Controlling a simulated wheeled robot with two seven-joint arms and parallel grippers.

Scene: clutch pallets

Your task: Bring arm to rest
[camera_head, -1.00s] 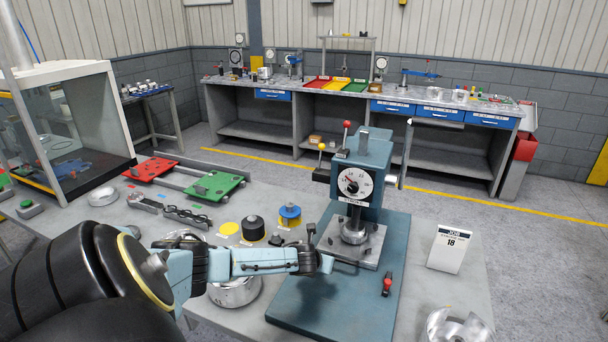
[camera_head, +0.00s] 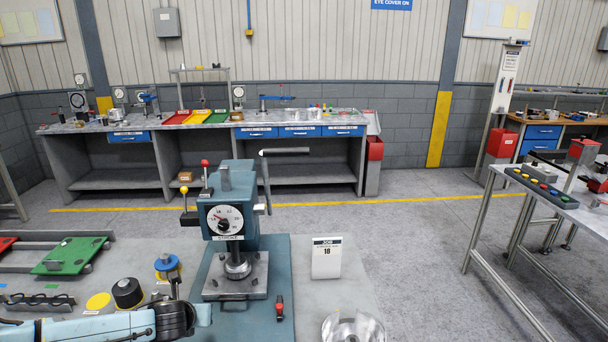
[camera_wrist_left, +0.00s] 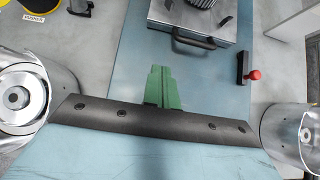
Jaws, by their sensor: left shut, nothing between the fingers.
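My left arm (camera_head: 95,328) comes in low from the left in the head view, its light blue wrist ending over the front left of the teal press base. My left gripper (camera_wrist_left: 161,80) shows in the left wrist view as two green fingers closed together, holding nothing, above the teal base plate (camera_wrist_left: 205,85). In the head view its fingers are hidden. The press (camera_head: 228,195) with a round dial stands just beyond the wrist. My right gripper is in neither view.
A red-knobbed lever (camera_head: 279,308) and job card (camera_head: 326,258) are right of the press. A black-knobbed part (camera_head: 127,292) and green pallet (camera_head: 68,255) lie left. Open floor (camera_head: 410,250) separates the benches.

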